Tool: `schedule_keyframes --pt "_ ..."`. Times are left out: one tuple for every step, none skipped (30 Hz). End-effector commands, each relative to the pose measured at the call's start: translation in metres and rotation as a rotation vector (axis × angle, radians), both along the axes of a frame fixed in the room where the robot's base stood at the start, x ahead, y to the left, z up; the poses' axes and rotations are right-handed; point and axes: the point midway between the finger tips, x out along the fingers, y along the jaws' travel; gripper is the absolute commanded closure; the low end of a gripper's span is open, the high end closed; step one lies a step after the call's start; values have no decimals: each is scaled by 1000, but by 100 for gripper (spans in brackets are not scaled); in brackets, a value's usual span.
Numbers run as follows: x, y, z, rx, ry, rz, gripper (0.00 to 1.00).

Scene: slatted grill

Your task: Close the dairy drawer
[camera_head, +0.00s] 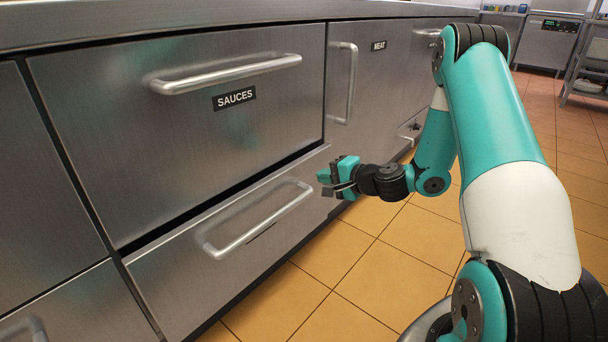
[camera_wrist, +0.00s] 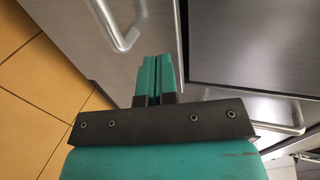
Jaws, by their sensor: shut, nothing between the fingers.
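No label reading "dairy" is legible. The lower steel drawer (camera_head: 185,280) sits under the drawer marked SAUCES (camera_head: 90,130). Its own label, behind the bar handle (camera_head: 260,220), is unreadable. A dark gap runs along its top edge; how far it stands out is hard to tell. My gripper (camera_head: 325,184) is at this drawer's upper right corner, right of the handle; whether it touches is unclear. In the wrist view, the teal fingers (camera_wrist: 157,60) are together and empty, before a steel front, with a bar handle (camera_wrist: 118,28) to their upper left.
A door marked MEAT (camera_head: 380,70) with an upright handle (camera_head: 346,85) stands right of the SAUCES drawer. Its lower part is near my arm. The tiled floor (camera_head: 340,255) is clear before the drawers. A steel counter edge (camera_head: 200,15) runs above.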

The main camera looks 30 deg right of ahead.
Motion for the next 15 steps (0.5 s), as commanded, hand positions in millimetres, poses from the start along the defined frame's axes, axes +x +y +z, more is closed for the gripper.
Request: schedule_keyframes --pt "11 5 -6 -3 -5 6 100" --pt "17 7 -8 -3 -4 6 100" --pt "24 9 -10 -3 -4 6 100" --pt "29 11 -12 -4 -3 5 100" --pt "35 13 -13 -3 -5 5 100" --pt "41 15 -12 -5 -5 5 100" --pt "46 16 -12 -4 -6 5 100" --pt "50 17 -12 -3 -4 3 100" --pt "55 19 -12 -2 -4 4 100" --pt "58 20 -12 -3 -3 3 100" --pt "60 20 -12 -2 -3 3 100" --pt "63 21 -11 -2 -3 3 100" --pt "65 22 -11 -2 -2 2 100" --pt "67 22 -11 -2 -2 2 100" --pt "68 23 -10 -1 -1 2 100"
